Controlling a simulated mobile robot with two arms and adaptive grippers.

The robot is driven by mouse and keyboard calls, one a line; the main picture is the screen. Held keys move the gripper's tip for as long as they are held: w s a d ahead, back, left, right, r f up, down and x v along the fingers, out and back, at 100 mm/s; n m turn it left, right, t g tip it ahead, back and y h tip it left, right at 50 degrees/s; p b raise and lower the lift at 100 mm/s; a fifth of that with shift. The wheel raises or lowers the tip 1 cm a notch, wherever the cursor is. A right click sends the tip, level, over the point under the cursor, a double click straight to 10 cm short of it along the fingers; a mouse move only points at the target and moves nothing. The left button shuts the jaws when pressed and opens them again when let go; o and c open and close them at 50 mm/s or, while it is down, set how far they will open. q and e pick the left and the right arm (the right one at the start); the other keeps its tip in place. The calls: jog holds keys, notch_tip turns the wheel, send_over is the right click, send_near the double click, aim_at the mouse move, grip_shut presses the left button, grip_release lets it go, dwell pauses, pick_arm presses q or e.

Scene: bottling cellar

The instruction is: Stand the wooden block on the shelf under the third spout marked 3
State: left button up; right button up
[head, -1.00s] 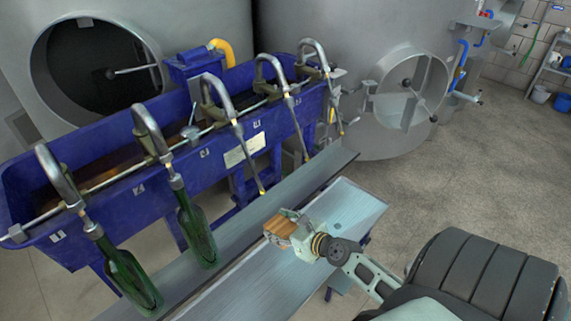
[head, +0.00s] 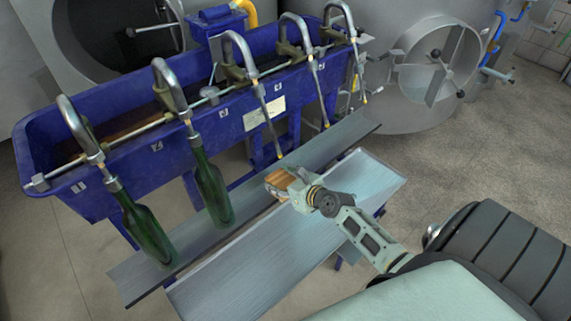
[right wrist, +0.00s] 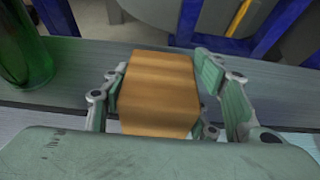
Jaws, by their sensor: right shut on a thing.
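My right gripper (head: 290,184) is shut on the wooden block (head: 279,182), which shows between its fingers in the right wrist view (right wrist: 160,90). In the head view the block overlaps the front part of the grey shelf (head: 322,148), just below the tip of the third spout (head: 236,50). I cannot tell whether the block touches the shelf. The third spout has no bottle on it; its thin tube slants down to the right. My left gripper is not in view.
Green bottles hang on the first (head: 145,228) and second spouts (head: 210,190), left of the block. More empty spouts (head: 290,30) are to the right. A blue trough (head: 120,160) runs behind the shelf. A lower pale tray (head: 240,265) lies in front.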

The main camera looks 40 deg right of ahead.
aim_at(272, 174)
jog(key=shift+w+a+f+b, duration=0.15)
jog(key=shift+w+b, duration=0.45)
jog(key=shift+w, duration=0.6)
jog(key=shift+w+f+b, duration=0.2)
jog(key=shift+w+b, duration=0.35)
jog(key=shift+w, duration=0.6)
jog(key=shift+s+f+b, duration=0.1)
jog(key=shift+f+b, duration=0.2)
jog(key=shift+f, duration=0.25)
jog(key=o, duration=1.4)
jog(key=shift+s, duration=0.15)
jog(key=shift+s, duration=0.25)
jog(key=v, duration=1.1)
jog(key=shift+r, duration=0.25)
